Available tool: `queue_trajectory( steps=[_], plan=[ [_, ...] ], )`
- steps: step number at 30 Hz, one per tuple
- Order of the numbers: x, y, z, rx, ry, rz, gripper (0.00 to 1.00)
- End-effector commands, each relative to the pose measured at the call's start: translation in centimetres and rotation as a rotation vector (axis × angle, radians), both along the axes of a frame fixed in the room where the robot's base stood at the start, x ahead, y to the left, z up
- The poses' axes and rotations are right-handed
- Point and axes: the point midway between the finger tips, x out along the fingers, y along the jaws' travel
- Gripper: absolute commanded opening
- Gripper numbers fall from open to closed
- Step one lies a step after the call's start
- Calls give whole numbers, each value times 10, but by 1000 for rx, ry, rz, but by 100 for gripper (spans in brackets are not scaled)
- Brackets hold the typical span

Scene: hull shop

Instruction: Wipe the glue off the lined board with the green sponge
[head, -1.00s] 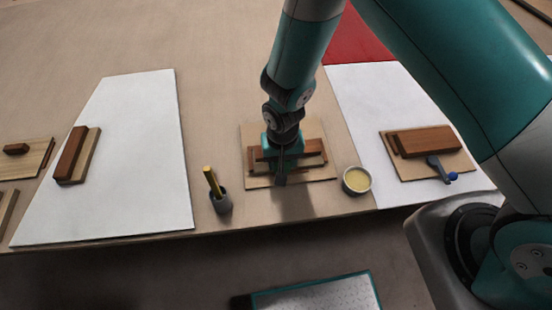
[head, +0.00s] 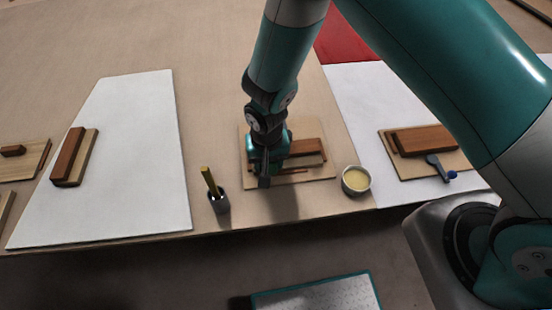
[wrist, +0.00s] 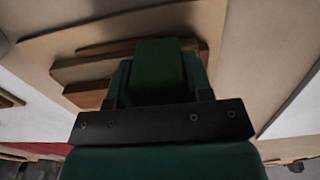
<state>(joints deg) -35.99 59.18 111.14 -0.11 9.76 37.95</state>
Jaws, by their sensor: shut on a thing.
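My gripper (head: 264,182) is over the left part of the middle wooden board (head: 318,182). It is shut on the green sponge (wrist: 160,72), which shows between the fingers in the wrist view; in the head view my gripper hides it. Brown wood pieces (head: 308,148) lie on this board beside my gripper. They also show in the wrist view (wrist: 85,70). I cannot make out any glue or drawn lines on the board, and I cannot tell whether the sponge touches it.
A bowl of pale yellow stuff (head: 356,181) stands right of the board, a grey cup with a yellow stick (head: 219,202) to its left. A white sheet (head: 130,190) lies left. Another board (head: 465,160) with a brown block and blue-tipped tool lies right. The table's front edge is close.

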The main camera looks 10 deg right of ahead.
Motion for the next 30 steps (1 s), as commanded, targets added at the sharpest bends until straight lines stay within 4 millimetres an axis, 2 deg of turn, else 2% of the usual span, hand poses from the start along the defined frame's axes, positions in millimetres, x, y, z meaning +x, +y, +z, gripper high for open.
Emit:
queue_trajectory(
  steps=[14, 30],
  plan=[
    [1, 25, 2, 0, -1, 1, 27],
    [0, -2, 0, -1, 1, -2, 27]
  ],
)
